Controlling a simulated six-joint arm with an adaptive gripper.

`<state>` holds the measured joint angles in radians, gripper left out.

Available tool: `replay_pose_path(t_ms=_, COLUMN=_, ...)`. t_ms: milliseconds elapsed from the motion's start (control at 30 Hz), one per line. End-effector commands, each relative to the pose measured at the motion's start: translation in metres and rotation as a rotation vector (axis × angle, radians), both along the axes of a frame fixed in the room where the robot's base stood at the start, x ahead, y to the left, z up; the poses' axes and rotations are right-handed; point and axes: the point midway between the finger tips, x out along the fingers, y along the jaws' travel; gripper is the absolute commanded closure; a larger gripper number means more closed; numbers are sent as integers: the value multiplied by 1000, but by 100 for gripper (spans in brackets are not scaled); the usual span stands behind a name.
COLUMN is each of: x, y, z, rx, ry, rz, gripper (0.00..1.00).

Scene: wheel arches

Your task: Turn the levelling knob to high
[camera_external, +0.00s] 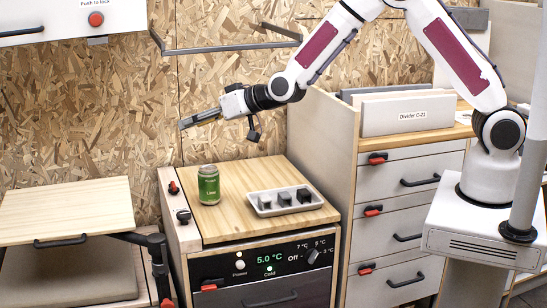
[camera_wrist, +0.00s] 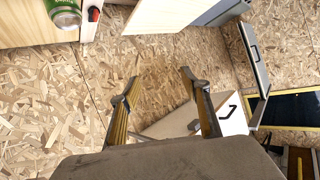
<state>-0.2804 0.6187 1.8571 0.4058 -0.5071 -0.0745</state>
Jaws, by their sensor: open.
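No knob carries a readable levelling label, so I cannot tell which one is the levelling knob. A red and black control (camera_external: 173,187) and a black knob (camera_external: 184,216) sit on the pale strip left of the wooden cabinet top. A round dial (camera_external: 312,256) on the black front panel has temperature marks and "Off". My gripper (camera_external: 183,123) is open and empty, high above the left strip and pointing left. In the wrist view its two fingers (camera_wrist: 160,78) stand apart, with chipboard behind them. A red and black control (camera_wrist: 94,14) shows at that view's top edge.
A green can (camera_external: 209,185) and a white tray (camera_external: 285,201) with dark blocks stand on the cabinet top. A wooden folding table (camera_external: 65,207) is at the left. A grey rail (camera_external: 225,48) runs along the wall above. Drawers (camera_external: 405,220) stand at the right.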

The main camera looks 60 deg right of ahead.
Motion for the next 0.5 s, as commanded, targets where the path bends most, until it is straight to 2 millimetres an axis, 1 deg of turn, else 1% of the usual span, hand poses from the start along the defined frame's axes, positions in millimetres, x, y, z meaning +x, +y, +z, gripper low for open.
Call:
replay_pose_path(t_ms=33, x=5, y=3, z=-11, rx=-3, ry=-7, rz=-5, gripper=53)
replay_pose_path(t_ms=233, x=22, y=11, z=-44, rx=-14, ry=-58, rz=-35, gripper=53)
replay_pose_path(t_ms=500, x=36, y=18, z=-91, rx=-37, ry=-124, rz=-76, gripper=53)
